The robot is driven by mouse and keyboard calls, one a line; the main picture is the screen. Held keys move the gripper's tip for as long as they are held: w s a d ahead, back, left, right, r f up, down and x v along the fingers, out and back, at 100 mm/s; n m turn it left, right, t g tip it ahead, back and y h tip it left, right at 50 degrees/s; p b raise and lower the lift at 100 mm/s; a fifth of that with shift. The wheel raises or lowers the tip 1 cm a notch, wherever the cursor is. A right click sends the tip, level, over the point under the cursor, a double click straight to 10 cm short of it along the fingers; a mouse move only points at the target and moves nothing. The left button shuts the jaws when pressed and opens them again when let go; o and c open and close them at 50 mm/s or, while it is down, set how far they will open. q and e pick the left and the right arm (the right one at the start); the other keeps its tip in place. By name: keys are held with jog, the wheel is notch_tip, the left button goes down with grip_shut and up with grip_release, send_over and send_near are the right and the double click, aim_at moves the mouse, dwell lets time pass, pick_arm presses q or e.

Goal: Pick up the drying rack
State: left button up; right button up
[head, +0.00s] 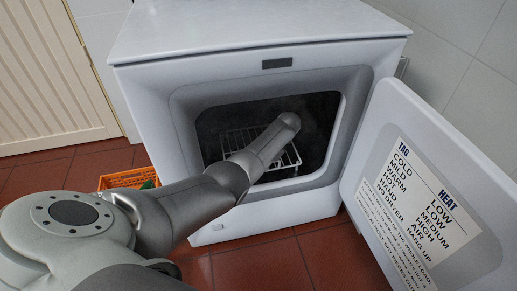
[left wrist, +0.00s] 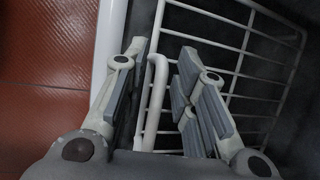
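The drying rack (head: 291,155) is a white wire rack inside the open dryer, partly hidden behind my left arm in the head view. In the left wrist view, the rack (left wrist: 238,75) fills the right side, with several parallel bars. My left gripper (left wrist: 162,65) is open there, with its fingers on either side of a raised white bar loop at the rack's near edge. The fingers do not look closed on that bar. In the head view my left arm reaches into the dryer opening and its fingers are hidden. My right gripper is not in view.
The white dryer (head: 240,228) stands on a red tiled floor (head: 262,268). Its door (head: 375,150) hangs open to the right, with a printed label. An orange crate (head: 122,180) sits on the floor left of the dryer. A slatted door (head: 45,80) is at the far left.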

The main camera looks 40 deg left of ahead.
pick_arm(q)
grip_shut()
jog(key=shift+r, duration=0.15)
dwell(0.4)
